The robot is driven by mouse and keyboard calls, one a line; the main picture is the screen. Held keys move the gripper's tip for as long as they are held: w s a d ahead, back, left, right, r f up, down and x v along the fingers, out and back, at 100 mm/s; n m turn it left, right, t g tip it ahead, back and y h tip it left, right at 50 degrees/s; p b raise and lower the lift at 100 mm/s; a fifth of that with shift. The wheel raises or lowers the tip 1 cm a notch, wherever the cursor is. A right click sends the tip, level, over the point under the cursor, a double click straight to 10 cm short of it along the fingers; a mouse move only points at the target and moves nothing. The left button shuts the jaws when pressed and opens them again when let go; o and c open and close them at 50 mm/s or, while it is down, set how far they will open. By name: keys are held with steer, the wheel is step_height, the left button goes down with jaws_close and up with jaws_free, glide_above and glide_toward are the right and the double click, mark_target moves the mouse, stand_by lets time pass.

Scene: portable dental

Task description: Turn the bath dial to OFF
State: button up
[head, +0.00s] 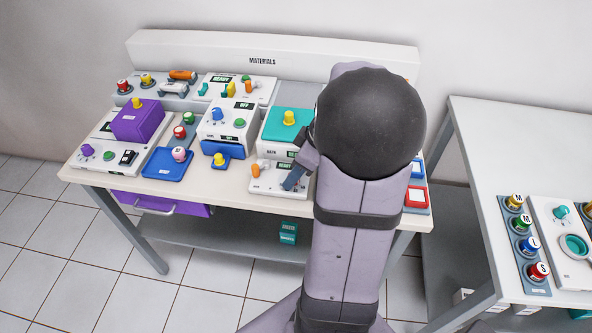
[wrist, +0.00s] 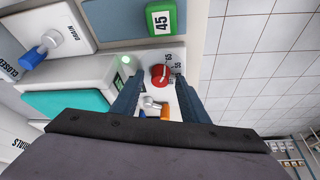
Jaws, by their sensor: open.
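In the wrist view a red round dial (wrist: 160,75) with a pale mark sits on a white panel. The numbers 65 and 55 show beside it; I cannot see an OFF mark. A green light (wrist: 126,60) glows nearby. My gripper (wrist: 157,80) is open, one blue finger on each side of the dial in the picture. I cannot tell whether they touch it. In the head view the bath (head: 278,136) has a teal lid with a yellow knob. My gripper (head: 293,179) is low at its front right, and my arm hides the dial there.
In the wrist view a teal lid (wrist: 66,103), a green block marked 45 (wrist: 164,17) and a blue-handled drain control (wrist: 40,51) lie around the dial. In the head view a white panel with an orange knob (head: 256,170) is left of my gripper. Floor tiles lie beyond the table edge.

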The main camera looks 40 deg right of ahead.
jaws_close()
